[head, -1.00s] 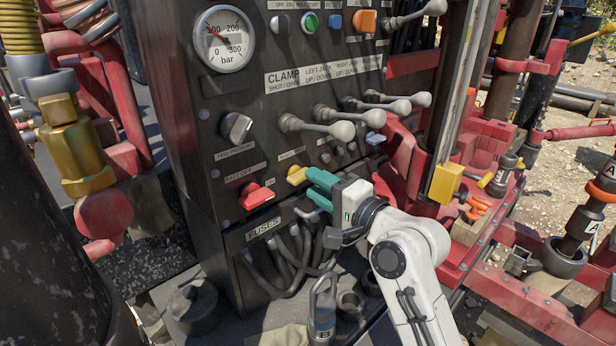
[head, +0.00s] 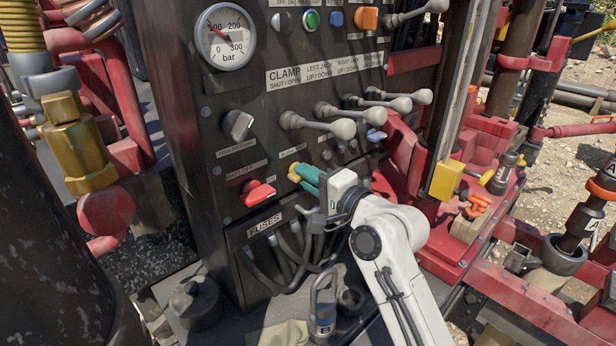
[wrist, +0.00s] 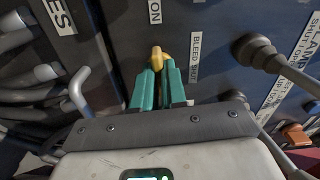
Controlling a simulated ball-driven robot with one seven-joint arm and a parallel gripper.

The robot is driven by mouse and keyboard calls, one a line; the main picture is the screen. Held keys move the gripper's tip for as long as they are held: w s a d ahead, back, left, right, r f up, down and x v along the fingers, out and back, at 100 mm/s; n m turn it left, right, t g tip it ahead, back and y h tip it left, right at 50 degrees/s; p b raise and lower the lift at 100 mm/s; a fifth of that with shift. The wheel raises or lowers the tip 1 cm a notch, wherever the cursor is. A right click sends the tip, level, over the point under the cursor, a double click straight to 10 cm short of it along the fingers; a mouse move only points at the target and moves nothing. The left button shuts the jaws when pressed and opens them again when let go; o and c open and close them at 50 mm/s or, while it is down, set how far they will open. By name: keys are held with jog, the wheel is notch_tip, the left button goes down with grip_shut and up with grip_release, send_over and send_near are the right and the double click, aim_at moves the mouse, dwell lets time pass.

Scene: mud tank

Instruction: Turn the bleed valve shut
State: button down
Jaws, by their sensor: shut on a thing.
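The bleed valve is a small yellow handle (head: 294,173) on the front of the black control panel, mostly covered by my gripper in the head view. In the wrist view the yellow handle (wrist: 156,54) shows between and just beyond the green fingertips. A label reading BLEED SHUT (wrist: 195,55) is beside it. My gripper (head: 302,177) has green fingers shut on the handle; they also show close around it in the wrist view (wrist: 157,72).
A red battery switch (head: 257,193) is to the left of the valve. Several grey-knobbed levers (head: 342,128) stick out above and to the right. Fuse cables (head: 285,255) hang below. A pressure gauge (head: 225,37) is at the top.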

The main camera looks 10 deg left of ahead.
jog(key=shift+f, duration=0.15)
dwell(0.3)
jog(key=n+b, duration=0.2)
jog(key=shift+f+n+b, duration=0.15)
jog(key=shift+n+b, duration=0.25)
jog(key=n+b, duration=0.4)
jog(key=n, duration=0.1)
jog(key=shift+n, duration=0.3)
jog(key=n+b, duration=0.4)
jog(key=n, duration=0.1)
jog(key=shift+n+b, duration=1.2)
jog(key=shift+n, duration=0.4)
jog(key=c, duration=1.2)
grip_release()
jog(key=shift+r, duration=0.25)
jog(key=v, duration=1)
jog(key=shift+s+d, duration=0.25)
jog(key=shift+d, duration=0.1)
